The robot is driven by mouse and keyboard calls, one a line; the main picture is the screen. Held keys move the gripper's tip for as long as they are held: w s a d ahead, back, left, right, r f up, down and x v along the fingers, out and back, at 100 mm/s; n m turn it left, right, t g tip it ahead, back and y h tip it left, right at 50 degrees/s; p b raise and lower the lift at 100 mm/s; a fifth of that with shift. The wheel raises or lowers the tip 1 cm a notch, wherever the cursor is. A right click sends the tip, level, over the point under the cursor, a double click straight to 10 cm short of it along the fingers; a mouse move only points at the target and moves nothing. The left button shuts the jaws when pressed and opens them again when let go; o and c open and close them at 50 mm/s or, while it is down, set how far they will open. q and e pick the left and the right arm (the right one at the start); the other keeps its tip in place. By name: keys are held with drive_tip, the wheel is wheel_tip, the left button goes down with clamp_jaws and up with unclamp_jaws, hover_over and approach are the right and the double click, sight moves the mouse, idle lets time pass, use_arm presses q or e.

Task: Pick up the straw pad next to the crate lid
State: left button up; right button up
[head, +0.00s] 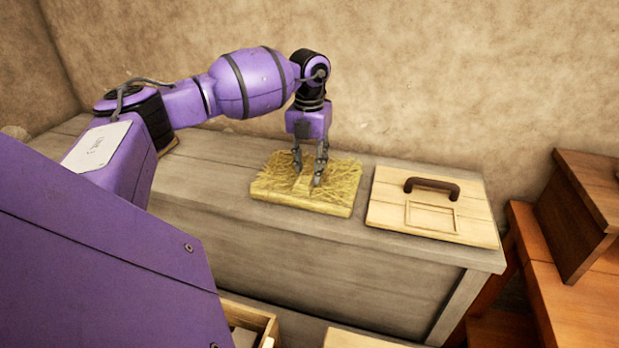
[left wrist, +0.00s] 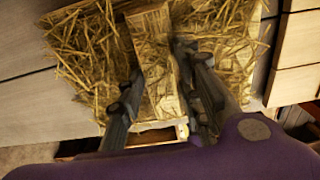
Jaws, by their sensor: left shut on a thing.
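The straw pad (head: 337,194) is a flat yellow pad of loose straw with a raised strip across its middle. It lies on the grey wooden bench top, left of the crate lid (head: 396,210), a pale board with a dark handle. My left gripper (head: 309,178) points down at the pad's middle, its fingers on both sides of the raised strip. In the left wrist view, the fingers (left wrist: 155,85) are shut on the strip of the pad (left wrist: 88,48). The pad looks flat on the bench; I cannot tell whether it is lifted. My right gripper is not in view.
The grey bench (head: 215,165) has bare room left of the pad. A plain wall (head: 420,80) stands close behind. A reddish-brown wooden box (head: 580,215) stands right of the bench. An open wooden box (head: 250,318) shows below the front edge.

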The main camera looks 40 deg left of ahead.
use_arm(q)
clamp_jaws()
drive_tip(key=shift+r, duration=0.15)
